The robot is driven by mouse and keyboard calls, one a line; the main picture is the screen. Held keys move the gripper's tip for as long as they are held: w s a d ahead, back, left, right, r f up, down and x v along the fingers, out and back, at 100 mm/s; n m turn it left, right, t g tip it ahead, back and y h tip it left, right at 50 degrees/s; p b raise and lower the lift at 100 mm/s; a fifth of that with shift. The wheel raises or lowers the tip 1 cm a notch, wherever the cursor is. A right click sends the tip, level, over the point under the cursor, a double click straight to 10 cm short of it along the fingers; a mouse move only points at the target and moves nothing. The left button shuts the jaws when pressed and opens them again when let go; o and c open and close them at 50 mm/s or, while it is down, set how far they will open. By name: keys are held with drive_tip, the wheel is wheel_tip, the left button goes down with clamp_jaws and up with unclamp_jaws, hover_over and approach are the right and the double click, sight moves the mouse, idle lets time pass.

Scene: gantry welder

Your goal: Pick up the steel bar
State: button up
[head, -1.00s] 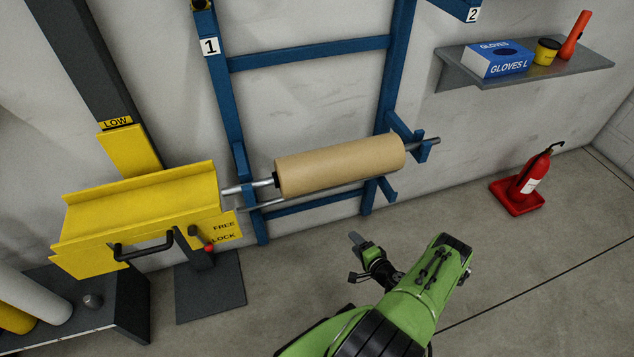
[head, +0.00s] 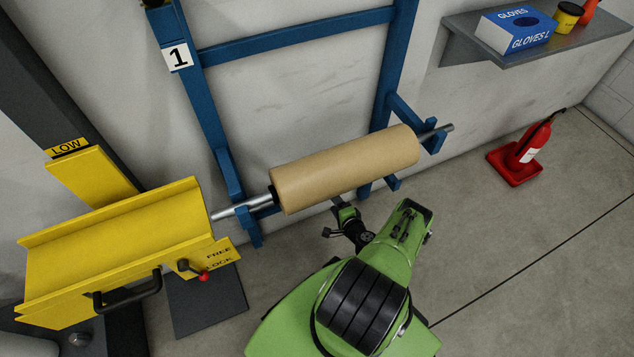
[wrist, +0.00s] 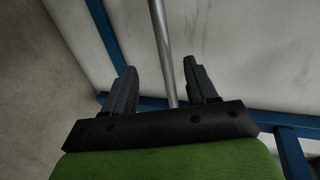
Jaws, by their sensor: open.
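A bare steel bar (wrist: 163,50) runs lengthwise through the wrist view, in line with the gap between my gripper's fingers. My gripper (wrist: 160,85) is open, one finger on each side of the bar. I cannot tell how deep the bar is between them. In the head view my gripper (head: 345,208) is just below the cardboard-brown roll (head: 345,168). The lower bar is mostly hidden there by the roll and my arm. Another steel shaft (head: 238,209) passes through the roll, its ends showing on both sides.
The blue rack (head: 208,110) marked 1 stands against the wall. A yellow trough (head: 110,240) with a black handle and a red-knobbed lever is at left. A grey shelf (head: 560,47) holds a glove box. A red extinguisher (head: 527,150) stands on the floor at right, with free floor before it.

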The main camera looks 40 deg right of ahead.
drive_tip(key=b+x, duration=0.3)
drive_tip(key=x, duration=0.7)
drive_tip(key=shift+w, duration=0.5)
drive_tip(key=shift+a+r, duration=0.15)
clamp_jaws()
idle(0.5)
